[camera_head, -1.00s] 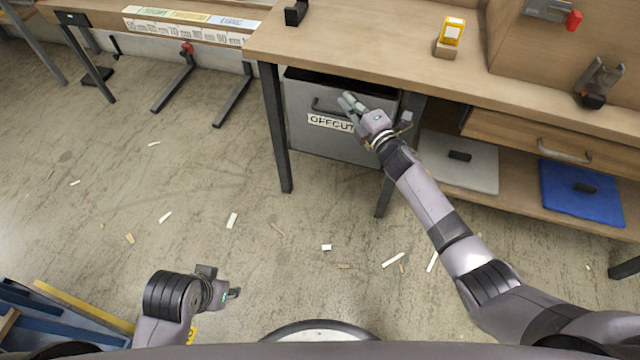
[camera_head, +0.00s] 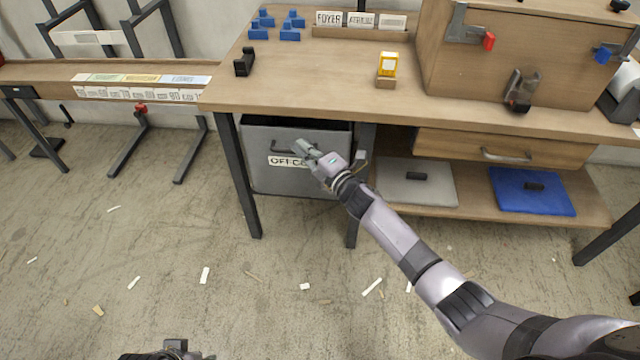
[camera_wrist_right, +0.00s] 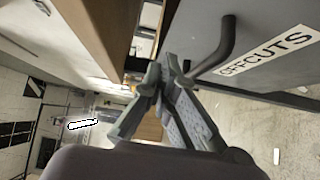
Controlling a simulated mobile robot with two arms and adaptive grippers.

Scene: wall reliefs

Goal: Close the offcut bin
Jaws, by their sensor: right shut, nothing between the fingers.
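The offcut bin (camera_head: 270,178) is a grey box with a label and a dark bar handle, hung under the left part of the workbench. A dark gap shows along its top below the bench top. My right gripper (camera_head: 302,149) is shut and empty in front of the bin's face, near the right end of the handle, and covers part of the label. In the right wrist view the shut fingertips (camera_wrist_right: 160,78) are close beside the handle (camera_wrist_right: 222,45); I cannot tell whether they touch. My left gripper (camera_head: 190,355) is only partly in view at the bottom edge.
The workbench (camera_head: 320,85) stands over the bin, with legs on both sides of it. A drawer (camera_head: 505,148) and a lower shelf with a grey lid (camera_head: 415,182) and a blue lid (camera_head: 532,190) are to the right. The floor in front holds only scattered offcuts.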

